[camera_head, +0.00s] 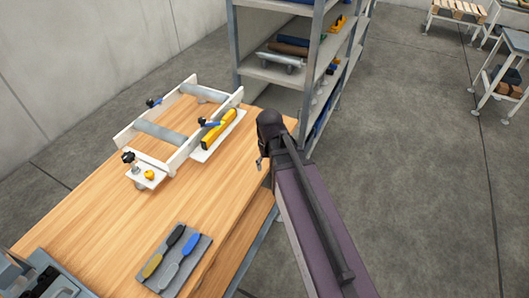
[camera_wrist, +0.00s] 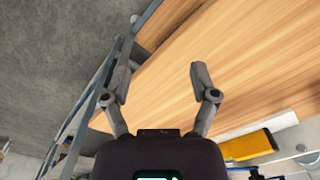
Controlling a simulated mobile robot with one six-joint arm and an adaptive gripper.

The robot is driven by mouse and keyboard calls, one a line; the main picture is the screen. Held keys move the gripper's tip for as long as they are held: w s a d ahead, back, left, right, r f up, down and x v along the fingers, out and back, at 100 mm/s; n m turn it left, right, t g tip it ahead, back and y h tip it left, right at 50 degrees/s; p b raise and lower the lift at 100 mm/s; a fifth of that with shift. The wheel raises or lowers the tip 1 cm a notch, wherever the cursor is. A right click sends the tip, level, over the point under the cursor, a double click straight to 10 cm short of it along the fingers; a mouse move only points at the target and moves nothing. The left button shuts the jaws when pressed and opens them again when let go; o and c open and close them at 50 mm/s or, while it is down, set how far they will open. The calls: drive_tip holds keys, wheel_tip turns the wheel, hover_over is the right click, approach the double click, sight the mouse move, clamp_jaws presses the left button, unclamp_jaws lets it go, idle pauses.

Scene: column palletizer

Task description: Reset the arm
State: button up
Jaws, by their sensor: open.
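My arm reaches out from the lower right in the head view, along the right side of the wooden workbench (camera_head: 110,220). My gripper (camera_wrist: 160,82) shows in the wrist view with its two grey fingers spread apart and nothing between them. The bench top (camera_wrist: 240,70) lies beyond the fingers. In the head view the gripper's fingers are mostly hidden behind the wrist, near the bench's right edge.
A white frame with grey rollers (camera_head: 160,133) stands on the bench, with a yellow tool (camera_head: 219,129) beside it. A grey mat (camera_head: 196,254) carries several handled tools. Metal shelves (camera_head: 315,60) stand behind the bench. Floor to the right (camera_head: 420,180) is clear.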

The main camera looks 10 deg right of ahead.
drive_tip(key=shift+m, duration=0.7)
drive_tip(key=s+d, duration=0.1)
drive_tip(key=s, duration=0.2)
drive_tip(key=s+d, duration=0.1)
drive_tip(key=s, duration=0.1)
drive_tip(key=shift+d, duration=0.3)
